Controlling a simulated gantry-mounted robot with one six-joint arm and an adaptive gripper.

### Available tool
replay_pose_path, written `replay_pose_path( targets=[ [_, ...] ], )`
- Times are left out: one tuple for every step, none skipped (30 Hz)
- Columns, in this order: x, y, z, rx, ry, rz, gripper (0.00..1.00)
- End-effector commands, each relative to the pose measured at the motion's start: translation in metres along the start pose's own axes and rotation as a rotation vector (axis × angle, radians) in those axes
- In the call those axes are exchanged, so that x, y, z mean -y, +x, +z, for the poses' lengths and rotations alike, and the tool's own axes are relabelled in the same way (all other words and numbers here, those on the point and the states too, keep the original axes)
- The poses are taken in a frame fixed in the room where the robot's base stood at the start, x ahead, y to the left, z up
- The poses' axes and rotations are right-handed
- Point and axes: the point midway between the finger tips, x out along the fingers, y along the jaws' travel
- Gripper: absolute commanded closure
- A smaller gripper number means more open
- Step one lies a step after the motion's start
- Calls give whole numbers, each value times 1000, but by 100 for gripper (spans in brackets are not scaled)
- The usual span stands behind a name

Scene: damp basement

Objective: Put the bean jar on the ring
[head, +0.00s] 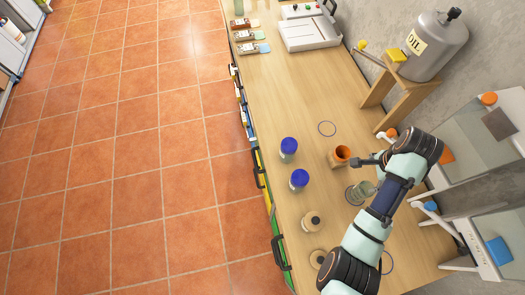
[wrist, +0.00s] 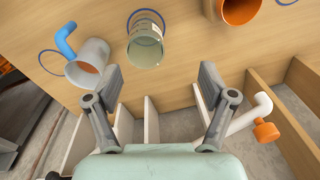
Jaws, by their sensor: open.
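A grey-green jar or tin (head: 360,193) stands on the bench; in the wrist view (wrist: 146,48) it has a pale label and a blue arc behind it. The frames do not show clearly which holds beans. One blue ring (head: 327,128) lies empty beyond the orange cup; another ring (head: 387,262) is partly hidden by my arm and also shows in the wrist view (wrist: 44,52). My gripper (wrist: 160,78) is open and empty, near the grey-green jar and not touching it.
An orange cup (head: 341,155) stands close to my gripper. A white cup with a blue handle (wrist: 88,62) is beside the grey-green jar. A wooden stand (head: 405,90) bears an oil tank (head: 436,42). The bench's upper middle is clear.

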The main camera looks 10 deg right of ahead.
Motion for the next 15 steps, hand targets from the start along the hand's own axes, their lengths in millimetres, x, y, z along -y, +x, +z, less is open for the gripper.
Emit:
replay_pose_path(
  targets=[
    [16, -3, 32, -30, -132, -63, 18],
    [27, -9, 55, -58, -236, -116, 18],
    [41, -19, 92, -104, -399, -199, 18],
    [49, -29, 123, -143, -531, -268, 18],
    [54, -41, 154, -187, -665, -340, 18],
    [55, -60, 196, -249, -838, -437, 18],
    [53, -75, 226, -297, -959, -507, 18],
    [48, -91, 253, -345, -1070, -576, 18],
    [38, -113, 286, -409, -1202, -662, 18],
    [30, -128, 306, -455, -1287, -722, 18],
    [20, -142, 324, -499, -1362, -776, 18],
    [8, -160, 343, -552, -1442, -840, 18],
    [-1, -171, 354, -586, -1490, -880, 18],
    [-8, -180, 363, -615, -1529, -913, 18],
    [-16, -190, 371, -648, -1566, -948, 18]
  ],
)
